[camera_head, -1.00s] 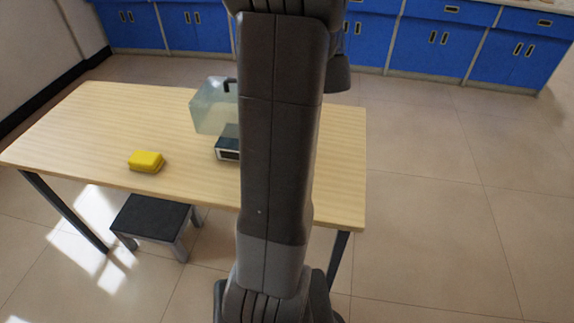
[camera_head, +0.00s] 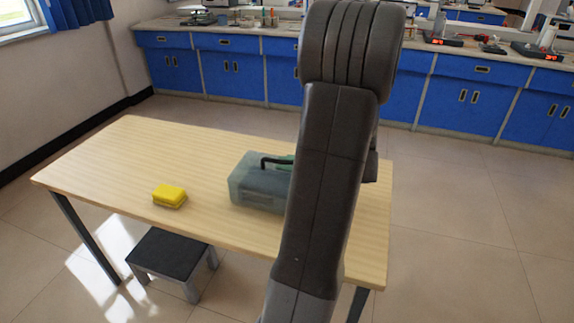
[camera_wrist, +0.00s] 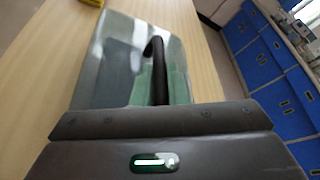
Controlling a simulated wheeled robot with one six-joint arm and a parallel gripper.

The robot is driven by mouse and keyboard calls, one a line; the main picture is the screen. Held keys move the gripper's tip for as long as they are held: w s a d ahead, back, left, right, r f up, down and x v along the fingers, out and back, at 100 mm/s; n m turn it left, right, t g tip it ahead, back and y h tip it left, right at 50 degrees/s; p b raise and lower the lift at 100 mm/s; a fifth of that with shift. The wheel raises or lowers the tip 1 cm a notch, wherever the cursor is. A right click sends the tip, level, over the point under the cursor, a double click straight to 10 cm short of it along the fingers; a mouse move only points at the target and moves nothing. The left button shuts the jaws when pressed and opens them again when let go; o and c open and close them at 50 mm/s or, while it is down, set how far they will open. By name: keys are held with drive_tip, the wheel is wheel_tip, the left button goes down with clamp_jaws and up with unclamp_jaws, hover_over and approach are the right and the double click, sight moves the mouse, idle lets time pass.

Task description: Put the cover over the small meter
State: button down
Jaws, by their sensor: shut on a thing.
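The cover (camera_head: 248,186) is a clear, box-shaped shell with a black handle on top. In the head view it stands on the table, left of my arm, with a dark shape showing through its wall that looks like the small meter (camera_head: 264,190). The cover looks to be around the meter, but its right side is hidden behind my arm. In the wrist view the cover (camera_wrist: 112,62) fills the middle, and its black handle (camera_wrist: 158,70) runs down to my gripper (camera_wrist: 160,105). My gripper is shut on the handle; the fingertips are not clearly visible.
A yellow sponge-like block (camera_head: 169,195) lies on the wooden table (camera_head: 130,165), left of the cover. A dark step stool (camera_head: 172,254) stands under the table's front edge. Blue cabinets (camera_head: 235,75) line the back.

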drive_tip(key=shift+f+b, duration=0.35)
drive_tip(key=c, duration=1.4)
unclamp_jaws()
drive_tip(key=shift+c, duration=0.2)
drive_tip(key=shift+r, duration=0.1)
drive_tip(key=shift+s+d+r+p, duration=0.1)
drive_tip(key=shift+d+r+p, duration=0.05)
drive_tip(key=shift+r+p, duration=0.35)
drive_tip(key=v, duration=1.1)
drive_tip(key=shift+s+d+p, duration=0.2)
drive_tip(key=shift+d+p, duration=0.05)
drive_tip(key=shift+p, duration=0.15)
drive_tip(key=shift+w+a, duration=0.1)
